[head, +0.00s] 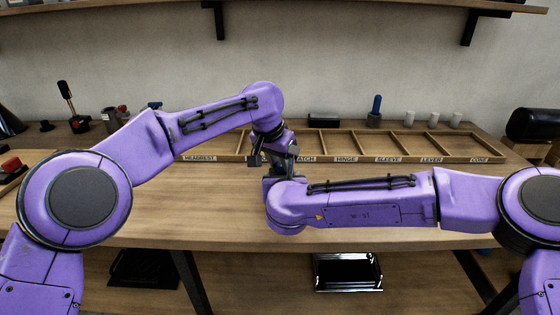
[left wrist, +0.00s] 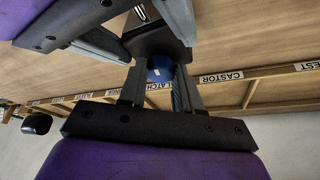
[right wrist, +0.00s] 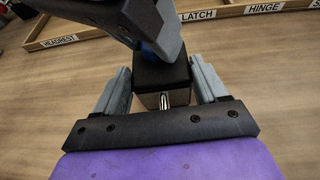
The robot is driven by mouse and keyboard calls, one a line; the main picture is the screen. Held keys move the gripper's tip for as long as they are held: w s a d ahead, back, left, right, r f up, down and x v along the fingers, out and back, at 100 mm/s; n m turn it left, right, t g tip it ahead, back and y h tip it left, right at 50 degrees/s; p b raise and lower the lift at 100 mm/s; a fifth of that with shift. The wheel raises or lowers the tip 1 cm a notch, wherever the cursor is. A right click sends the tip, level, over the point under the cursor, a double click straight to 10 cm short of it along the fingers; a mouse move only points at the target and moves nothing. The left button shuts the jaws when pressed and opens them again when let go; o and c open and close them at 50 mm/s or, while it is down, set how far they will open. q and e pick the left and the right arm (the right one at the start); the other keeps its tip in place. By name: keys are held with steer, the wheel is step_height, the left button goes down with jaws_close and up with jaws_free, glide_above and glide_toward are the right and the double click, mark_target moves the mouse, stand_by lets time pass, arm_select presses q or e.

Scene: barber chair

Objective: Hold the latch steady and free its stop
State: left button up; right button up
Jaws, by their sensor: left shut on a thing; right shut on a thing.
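The latch is a small dark block with a black top (right wrist: 160,75) and a silver pin (right wrist: 164,100) on its near face in the right wrist view. My right gripper (right wrist: 162,84) is shut on its sides and holds it above the table. A blue part (left wrist: 160,68) sits against the block, and my left gripper (left wrist: 160,90) is shut on this part. I cannot tell for sure whether the blue part is the stop. In the head view my left gripper (head: 273,160) meets my right gripper (head: 281,178), and they hide most of the latch.
A wooden tray (head: 410,160) with labelled compartments lies behind the grippers; those in view look empty. A blue-handled tool (head: 376,108), a black box (head: 323,120) and white cylinders (head: 434,119) stand behind it. The table front (head: 215,222) is clear.

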arm_select(q)
steer(key=shift+m, duration=0.3)
steer(key=m, duration=0.2)
steer(key=m+g+h, duration=0.1)
steer(key=m, duration=0.1)
steer(key=shift+w+a+g, duration=0.15)
steer(key=shift+g, duration=0.15)
steer(key=shift+w+m+g+h, duration=0.1)
steer(key=shift+m+g+h, duration=0.45)
steer(key=shift+m, duration=1.45)
steer(key=shift+a, duration=0.1)
steer(key=o, duration=0.8)
steer(key=shift+r, duration=0.1)
